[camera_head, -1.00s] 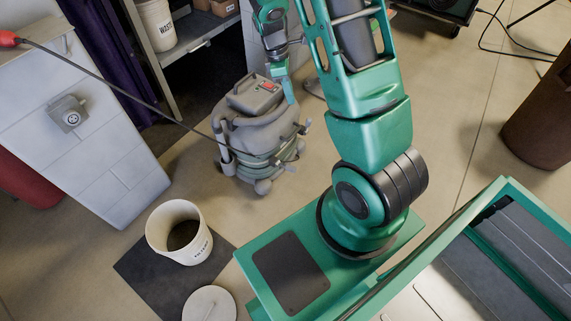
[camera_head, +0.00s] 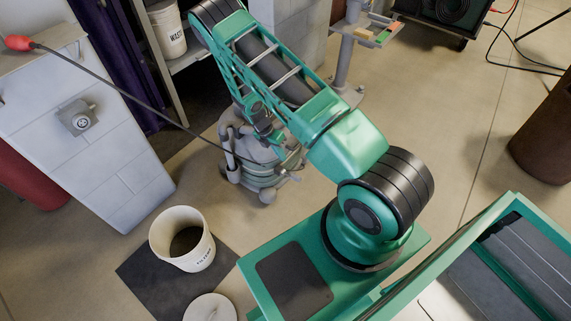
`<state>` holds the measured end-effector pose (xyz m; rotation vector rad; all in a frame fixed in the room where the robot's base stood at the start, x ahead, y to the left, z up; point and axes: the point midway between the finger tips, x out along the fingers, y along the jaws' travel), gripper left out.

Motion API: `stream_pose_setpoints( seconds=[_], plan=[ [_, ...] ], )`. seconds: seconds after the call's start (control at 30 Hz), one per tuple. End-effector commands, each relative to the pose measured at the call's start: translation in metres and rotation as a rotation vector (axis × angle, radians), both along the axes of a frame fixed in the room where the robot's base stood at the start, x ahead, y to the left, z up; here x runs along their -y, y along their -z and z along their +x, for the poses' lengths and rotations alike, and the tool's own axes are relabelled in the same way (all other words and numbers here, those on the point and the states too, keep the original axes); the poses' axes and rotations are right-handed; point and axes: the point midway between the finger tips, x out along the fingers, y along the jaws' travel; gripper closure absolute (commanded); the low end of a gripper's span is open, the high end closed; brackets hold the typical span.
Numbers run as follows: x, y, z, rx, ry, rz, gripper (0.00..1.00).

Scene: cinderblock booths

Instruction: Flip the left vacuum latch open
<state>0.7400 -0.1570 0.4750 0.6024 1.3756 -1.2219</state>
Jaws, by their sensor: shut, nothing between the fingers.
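The grey vacuum (camera_head: 257,172) stands on the floor at upper centre, a hose and wheels at its base. My gripper (camera_head: 275,138) is small and partly hidden behind my forearm, close over the vacuum's upper body. It is shut and holds nothing. I cannot tell whether it touches the vacuum.
A black cable (camera_head: 130,95) runs from a red plug past the cinderblock wall (camera_head: 85,150) toward the vacuum. A white filter bucket (camera_head: 181,240) stands on a dark mat (camera_head: 150,280), its lid (camera_head: 210,308) nearby. A post stand (camera_head: 345,60) stands behind right. Floor right of the vacuum is clear.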

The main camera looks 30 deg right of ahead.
Motion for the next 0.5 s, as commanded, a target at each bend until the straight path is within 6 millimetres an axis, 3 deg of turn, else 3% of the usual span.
stream_pose_setpoints(
  seconds=[0.5],
  plan=[
    [0.027, 0.084, -0.021, -0.001, 0.004, -0.001, 1.00]
  ],
)
